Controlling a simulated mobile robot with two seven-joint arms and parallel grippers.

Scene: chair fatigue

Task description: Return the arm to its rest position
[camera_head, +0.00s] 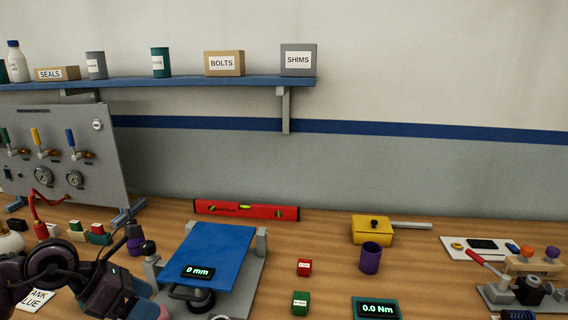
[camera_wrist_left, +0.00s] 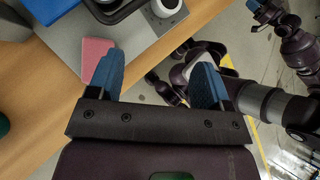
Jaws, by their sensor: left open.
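My left arm comes in from the lower left in the head view, with its dark gripper (camera_head: 135,300) low over the front of the bench, left of the blue-topped test stand (camera_head: 218,250). In the left wrist view the left gripper (camera_wrist_left: 157,80) has its two blue finger pads wide apart, with nothing held between them. A pink block (camera_wrist_left: 96,52) shows just beyond one finger; I cannot tell whether they touch. Dark links of my other arm (camera_wrist_left: 300,45) show at the upper right of the wrist view; its gripper is too small and cropped to read.
The wooden bench (camera_head: 330,225) carries a red level (camera_head: 246,210), a yellow box (camera_head: 372,230), a purple cup (camera_head: 370,258), a red block (camera_head: 304,267), a green block (camera_head: 300,302) and a torque display (camera_head: 375,308). A valve panel (camera_head: 70,155) stands at the left.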

